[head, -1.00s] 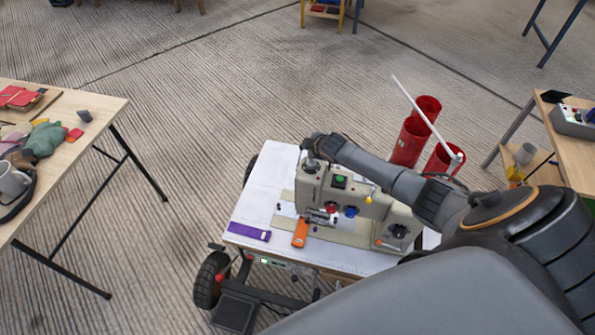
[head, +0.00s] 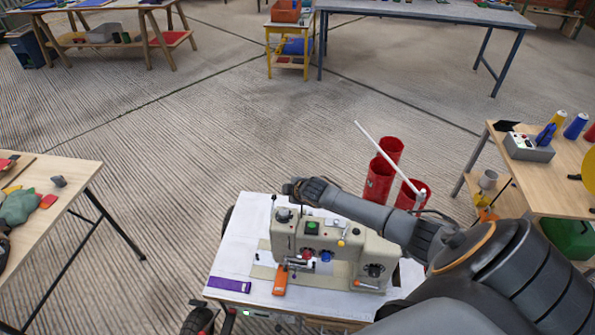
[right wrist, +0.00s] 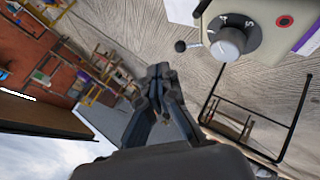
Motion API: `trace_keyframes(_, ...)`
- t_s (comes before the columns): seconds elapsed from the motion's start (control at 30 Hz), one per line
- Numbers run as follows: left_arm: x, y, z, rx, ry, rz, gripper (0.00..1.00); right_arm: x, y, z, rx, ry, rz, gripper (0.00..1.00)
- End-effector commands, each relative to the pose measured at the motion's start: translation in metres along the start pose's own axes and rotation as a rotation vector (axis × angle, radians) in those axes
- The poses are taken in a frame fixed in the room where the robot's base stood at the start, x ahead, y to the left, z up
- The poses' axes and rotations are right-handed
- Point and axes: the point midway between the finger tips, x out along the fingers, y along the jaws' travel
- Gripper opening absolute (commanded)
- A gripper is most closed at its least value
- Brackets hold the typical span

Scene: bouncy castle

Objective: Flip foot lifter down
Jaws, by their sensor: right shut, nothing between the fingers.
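A beige sewing machine (head: 338,238) stands on a white-topped cart (head: 232,262). Its left end shows a dial, a green button and red and blue knobs. In the right wrist view the machine's numbered dial (right wrist: 228,42) is close, at the upper right. A short lever with a dark ball (right wrist: 181,46) sticks out beside it; I cannot tell for certain that it is the foot lifter. My right gripper (right wrist: 158,72) is shut and empty, apart from the lever and below it in that view. In the head view my right arm reaches across above the machine to its left end. My left gripper is out of view.
A purple block (head: 230,285) and an orange piece (head: 280,281) lie at the cart's front. Red cylinders (head: 379,180) and a white rod stand behind the machine. Wooden tables flank the cart at left (head: 75,190) and right (head: 560,190).

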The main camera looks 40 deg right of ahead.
Motion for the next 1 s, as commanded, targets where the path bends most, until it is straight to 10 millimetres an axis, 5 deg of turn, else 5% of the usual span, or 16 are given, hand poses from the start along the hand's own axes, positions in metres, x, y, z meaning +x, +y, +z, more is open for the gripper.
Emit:
trace_keyframes(0.43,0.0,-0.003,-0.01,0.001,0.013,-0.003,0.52,-0.06,0.02,0.002,0.0,0.0,0.001,0.0)
trace_keyframes(1.0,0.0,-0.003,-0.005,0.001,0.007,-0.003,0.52,-0.069,0.022,0.001,0.001,0.001,0.0,0.0)
